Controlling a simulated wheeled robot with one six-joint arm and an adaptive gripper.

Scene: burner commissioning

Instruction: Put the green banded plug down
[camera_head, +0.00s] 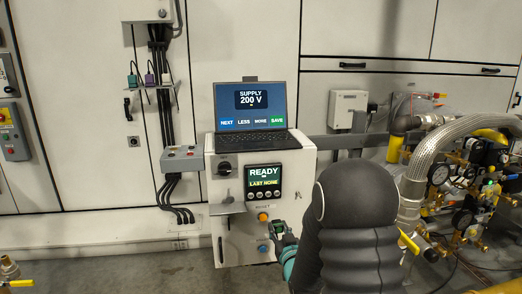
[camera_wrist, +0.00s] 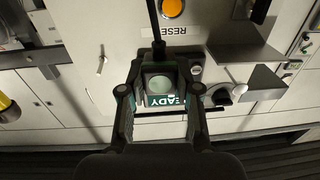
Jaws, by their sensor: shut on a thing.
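In the head view my gripper (camera_head: 281,236) is in front of the lower right of the white burner control box (camera_head: 234,235), partly hidden by my dark arm. A dark plug with a bit of green (camera_head: 279,228) shows at its fingers. Whether the plug touches the box I cannot tell.
An orange reset button (camera_head: 263,217) and a blue round fitting (camera_head: 263,249) are close to my gripper. A small grey shelf (camera_head: 228,208) juts from the box at left. A laptop (camera_head: 250,108) stands on top. Pipes and gauges (camera_head: 438,174) crowd the right. A wall rack (camera_head: 152,86) holds coloured plugs.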

